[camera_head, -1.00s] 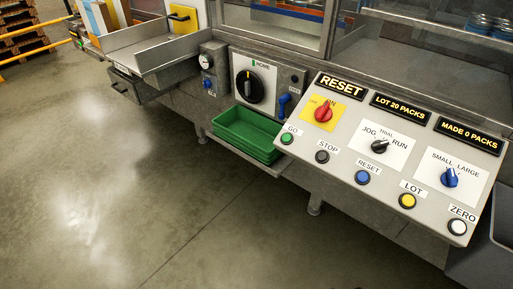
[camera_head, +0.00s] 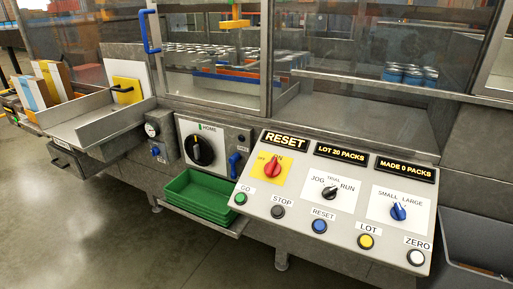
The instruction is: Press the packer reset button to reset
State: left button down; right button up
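The blue reset button (camera_head: 319,226) sits on the sloped grey control panel (camera_head: 295,222), under a label reading RESET. The black stop button (camera_head: 278,211) is to its left and the yellow lot button (camera_head: 365,241) to its right. The green go button (camera_head: 240,198) and white zero button (camera_head: 415,257) are at the row's ends. A black display (camera_head: 286,141) at the panel's top left reads RESET. Neither of my grippers shows in the head view.
The red switch (camera_head: 273,167), black mode knob (camera_head: 329,192) and blue size knob (camera_head: 398,211) sit above the buttons. Green trays (camera_head: 200,195) rest left of the panel. A grey bin (camera_head: 475,245) stands at the right. The floor at front left is clear.

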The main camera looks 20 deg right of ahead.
aim_at(319, 226)
jog(key=z, duration=1.35)
